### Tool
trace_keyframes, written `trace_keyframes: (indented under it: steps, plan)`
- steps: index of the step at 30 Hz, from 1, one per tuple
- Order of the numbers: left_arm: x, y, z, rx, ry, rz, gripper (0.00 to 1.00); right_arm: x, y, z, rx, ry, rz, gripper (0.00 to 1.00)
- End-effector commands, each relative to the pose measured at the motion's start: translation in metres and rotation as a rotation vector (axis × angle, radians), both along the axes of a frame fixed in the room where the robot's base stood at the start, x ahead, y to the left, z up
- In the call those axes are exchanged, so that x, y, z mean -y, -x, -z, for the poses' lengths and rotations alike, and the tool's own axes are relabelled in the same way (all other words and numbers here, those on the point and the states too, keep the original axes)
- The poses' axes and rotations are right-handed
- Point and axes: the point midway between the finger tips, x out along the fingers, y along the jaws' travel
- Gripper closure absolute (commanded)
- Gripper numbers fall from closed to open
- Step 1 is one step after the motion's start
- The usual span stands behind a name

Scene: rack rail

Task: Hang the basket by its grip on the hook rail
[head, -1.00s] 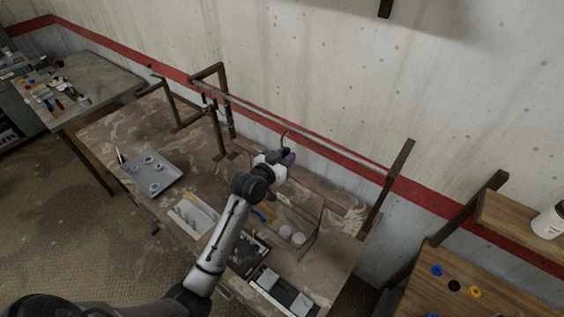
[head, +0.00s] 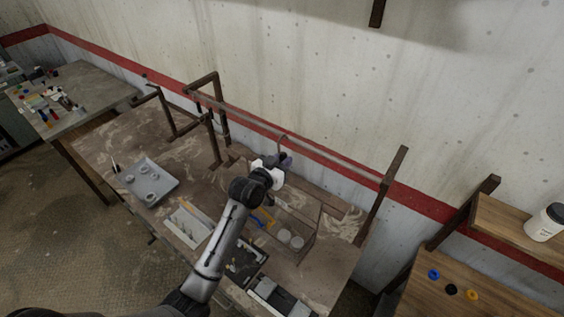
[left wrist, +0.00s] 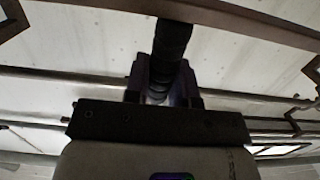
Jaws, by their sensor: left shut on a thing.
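My left gripper (head: 284,163) is shut on the basket's grip, a dark ribbed cylinder (left wrist: 173,42) that stands between the purple fingers in the left wrist view. A thin curved hook shape (head: 282,141) rises above the gripper in the head view. The basket (head: 314,230) has thin brown edges and shows below and right of the gripper; my arm hides part of it. I cannot tell whether it touches the table. The hook rail (head: 330,155) is a long thin bar behind the gripper. I cannot tell whether the hook shape touches it. My right gripper is not in view.
A worn brown table (head: 105,150) lies below, with a grey tray (head: 150,190) at left and dark boxes at the front. A post (head: 386,190) holds the rail's right end. Dark metal frames (head: 215,120) stand at its left end, near the wall.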

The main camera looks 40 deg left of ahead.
Motion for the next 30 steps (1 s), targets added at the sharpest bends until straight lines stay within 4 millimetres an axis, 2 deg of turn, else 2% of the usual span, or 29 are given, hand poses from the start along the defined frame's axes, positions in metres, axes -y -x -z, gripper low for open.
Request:
trace_keyframes:
  steps: [16,30]
  plan:
    - [0.000,-0.003,-0.002,0.004,0.000,0.000,1.00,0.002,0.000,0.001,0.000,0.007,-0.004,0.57]
    - [-0.002,-0.019,-0.002,0.004,-0.001,0.000,1.00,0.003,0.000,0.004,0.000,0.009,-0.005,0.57]
